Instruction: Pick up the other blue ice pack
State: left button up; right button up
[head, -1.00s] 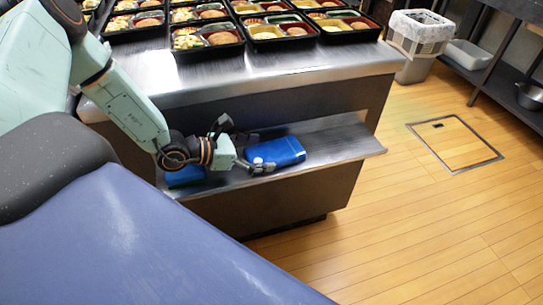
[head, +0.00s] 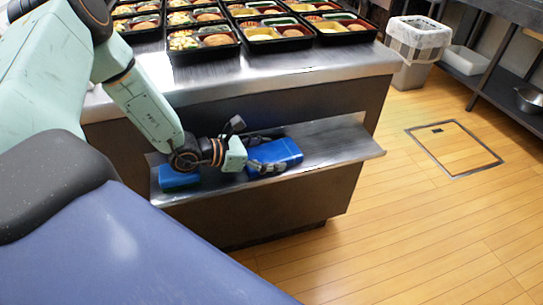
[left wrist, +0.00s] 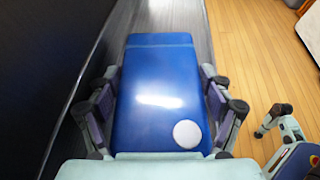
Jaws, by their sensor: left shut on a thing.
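A blue ice pack (head: 276,153) lies on the low steel shelf (head: 338,148) on the side of the counter. My left gripper (head: 264,152) is shut on this pack, with one finger along each long side. In the left wrist view the blue ice pack (left wrist: 160,85) fills the middle, with a round white spot near its close end, and the gripper's fingers (left wrist: 160,105) press against its left and right sides. A second blue ice pack (head: 178,178) lies at the left end of the shelf, partly hidden by my arm. My right gripper is not in the head view.
Several black bento trays (head: 277,37) with food stand on the steel counter (head: 290,72) above the shelf. The shelf's right part is bare. A white bin (head: 418,48) stands at the back right, and the wooden floor is clear.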

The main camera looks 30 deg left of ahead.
aim_at(271, 154)
pick_arm(q)
jog(key=shift+w, duration=0.1)
jog(key=c, duration=0.5)
jog(key=shift+c, duration=0.2)
jog(key=shift+r, duration=0.15)
jog(key=shift+s+d+r+p, duration=0.15)
jog(key=shift+s+r+p, duration=0.05)
jog(key=shift+r+p, duration=0.25)
notch_tip(271, 154, up, 6)
jog(key=p, duration=0.3)
jog(key=shift+r, duration=0.25)
jog(key=s+d+b, duration=0.2)
jog(key=s+d, duration=1)
jog(key=d, duration=0.3)
jog(key=shift+s+f, duration=0.3)
jog(key=shift+s, duration=0.1)
